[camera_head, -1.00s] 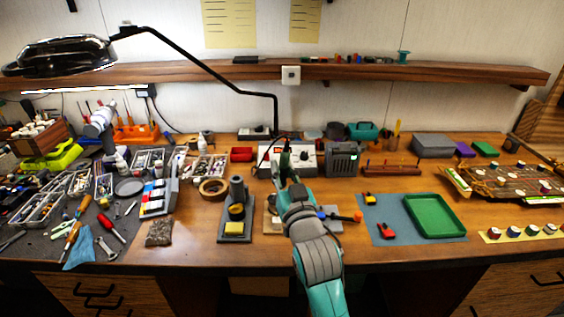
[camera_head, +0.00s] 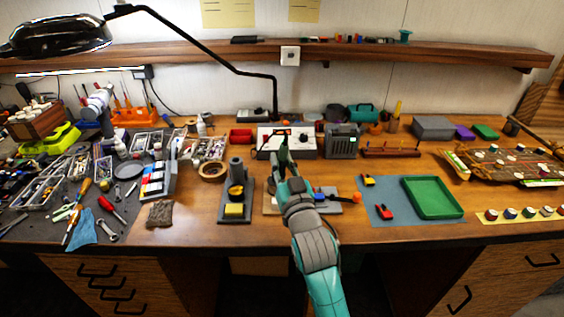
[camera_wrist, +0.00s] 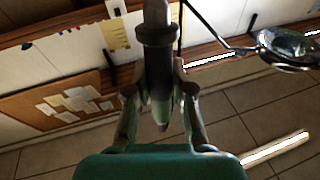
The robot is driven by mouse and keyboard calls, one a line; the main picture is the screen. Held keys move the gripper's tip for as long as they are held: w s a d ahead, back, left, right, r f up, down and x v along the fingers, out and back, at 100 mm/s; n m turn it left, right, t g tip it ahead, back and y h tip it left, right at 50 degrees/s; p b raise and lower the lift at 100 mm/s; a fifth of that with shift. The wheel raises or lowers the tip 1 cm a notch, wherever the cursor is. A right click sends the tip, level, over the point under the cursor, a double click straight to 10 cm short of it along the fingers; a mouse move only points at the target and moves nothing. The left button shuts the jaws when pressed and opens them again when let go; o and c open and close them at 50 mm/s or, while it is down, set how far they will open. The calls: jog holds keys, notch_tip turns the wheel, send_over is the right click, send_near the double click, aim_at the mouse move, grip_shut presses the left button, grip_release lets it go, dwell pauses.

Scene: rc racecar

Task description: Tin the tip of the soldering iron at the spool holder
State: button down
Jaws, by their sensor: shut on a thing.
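My gripper (camera_head: 284,158) is above the bench, in front of the white soldering station (camera_head: 305,141). In the wrist view my gripper (camera_wrist: 160,105) is shut around the dark handle of the soldering iron (camera_wrist: 158,65). In the head view the iron (camera_head: 283,146) is a small dark upright shape, and its tip is too small to make out. The grey iron stand (camera_head: 222,208), with a yellow sponge, is left of my arm and holds no iron that I can see. I cannot clearly pick out the spool holder; a small tan spool (camera_head: 192,124) shows at the back left.
A brown tape ring (camera_head: 202,174) lies left of the station. A grey ribbed box (camera_head: 342,141) stands to its right. A lamp arm (camera_head: 195,43) crosses above. A blue mat with a green tray (camera_head: 407,201) is at right.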

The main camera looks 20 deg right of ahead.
aim_at(285, 155)
jog(key=shift+f, duration=1.1)
dwell(2.5)
dwell(1.1)
jog(key=shift+r, duration=3.05)
